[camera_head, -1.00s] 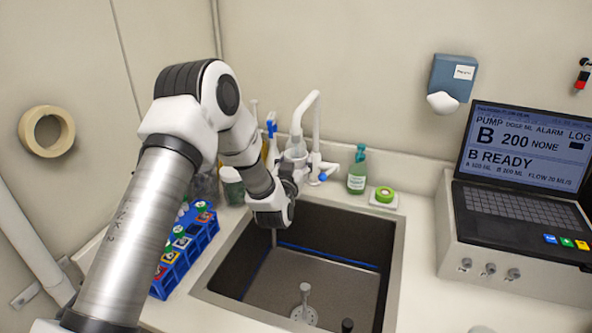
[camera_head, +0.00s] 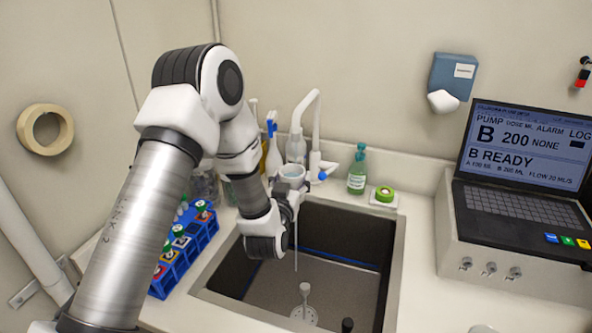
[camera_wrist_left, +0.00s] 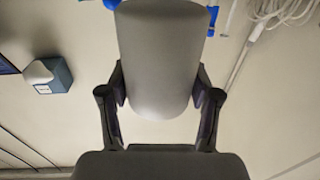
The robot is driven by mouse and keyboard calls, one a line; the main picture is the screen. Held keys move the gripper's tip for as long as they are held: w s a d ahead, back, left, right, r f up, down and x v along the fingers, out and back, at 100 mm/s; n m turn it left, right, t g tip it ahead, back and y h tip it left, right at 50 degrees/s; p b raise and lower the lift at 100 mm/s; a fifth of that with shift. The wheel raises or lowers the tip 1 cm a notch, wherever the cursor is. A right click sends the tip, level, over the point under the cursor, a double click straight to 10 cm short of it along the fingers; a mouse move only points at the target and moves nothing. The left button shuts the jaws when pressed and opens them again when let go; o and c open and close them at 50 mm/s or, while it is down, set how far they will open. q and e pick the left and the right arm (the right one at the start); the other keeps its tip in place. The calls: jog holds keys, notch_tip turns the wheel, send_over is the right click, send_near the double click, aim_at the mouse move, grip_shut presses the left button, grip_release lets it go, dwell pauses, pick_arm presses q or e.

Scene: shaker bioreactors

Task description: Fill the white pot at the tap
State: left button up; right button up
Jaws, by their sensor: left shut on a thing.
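In the left wrist view the pot (camera_wrist_left: 162,62) sits between both fingers. The white tap (camera_head: 314,112) arches behind and above the pot, with a blue knob (camera_head: 322,176) at its base. The pot is close to the spout; I cannot tell whether it is directly below the outlet. A thin pale vertical line, possibly water, runs below the pot into the sink. The water level inside is not clear. My right gripper is out of view.
The steel sink (camera_head: 397,265) is below the gripper. A blue tube rack (camera_head: 205,236) stands left of it. A pump with a laptop-like screen (camera_head: 520,150) is at right.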

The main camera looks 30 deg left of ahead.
pick_arm(q)
jog(key=shift+d+r+b+v, duration=0.1)
jog(key=shift+r+b+v, duration=0.05)
jog(key=shift+v, duration=0.85)
jog(key=shift+d+r+b+v, duration=0.15)
jog(key=shift+r+b+v, duration=0.05)
jog(key=shift+v, duration=0.75)
jog(key=shift+d+r+b+v, duration=0.1)
jog(key=shift+r+b+v, duration=0.05)
jog(key=shift+v, duration=0.85)
jog(key=shift+w, duration=0.15)
